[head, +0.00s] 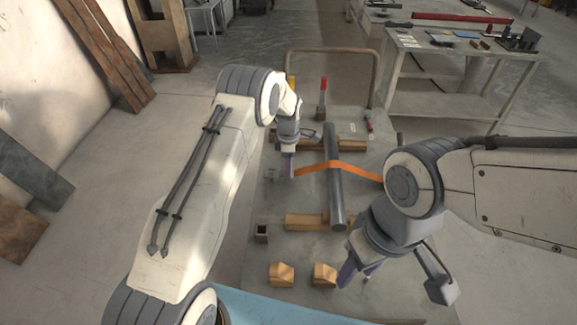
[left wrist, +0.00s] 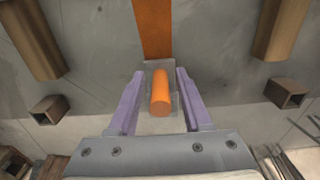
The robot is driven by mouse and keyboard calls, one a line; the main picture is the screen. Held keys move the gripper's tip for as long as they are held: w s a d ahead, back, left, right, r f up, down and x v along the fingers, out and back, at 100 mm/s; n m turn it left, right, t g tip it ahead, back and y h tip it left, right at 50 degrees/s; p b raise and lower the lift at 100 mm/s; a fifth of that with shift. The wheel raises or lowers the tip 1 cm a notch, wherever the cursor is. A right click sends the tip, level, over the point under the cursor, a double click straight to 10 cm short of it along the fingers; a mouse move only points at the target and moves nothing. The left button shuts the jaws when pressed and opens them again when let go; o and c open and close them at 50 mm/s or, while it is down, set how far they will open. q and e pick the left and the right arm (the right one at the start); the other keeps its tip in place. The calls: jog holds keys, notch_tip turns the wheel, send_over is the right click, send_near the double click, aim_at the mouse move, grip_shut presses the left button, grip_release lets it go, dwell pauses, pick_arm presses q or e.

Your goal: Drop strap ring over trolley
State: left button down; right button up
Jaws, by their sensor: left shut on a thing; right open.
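An orange strap (head: 358,167) crosses over a dark grey cylinder (head: 334,180) lying lengthwise on wooden beams on the grey trolley (head: 300,258). My left gripper (head: 287,172) is at the strap's left end, by the trolley's left side. In the left wrist view, the strap (left wrist: 154,28) runs to an orange rounded end (left wrist: 160,92) between the purple fingers of my left gripper (left wrist: 160,100). The ring's opening cannot be made out. My right gripper (head: 360,272) is open and empty over the trolley's near right part. My right arm hides the strap's right end.
Two wooden wedges (head: 281,274) (head: 324,274) sit at the trolley's near end. A square metal socket (head: 261,233) is on its left edge. A red-handled tool (head: 323,92) stands near the far handle rail (head: 332,50). A workbench (head: 470,75) is at the back right.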

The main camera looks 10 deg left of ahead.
pick_arm(q)
jog(key=shift+f+b, duration=1.25)
jog(key=shift+f, duration=0.8)
jog(key=shift+c, duration=1.3)
grip_release()
notch_tip(320, 180, up, 10)
jog(key=shift+r+b, duration=0.15)
jog(key=shift+b, duration=0.3)
jog(key=shift+r, duration=0.15)
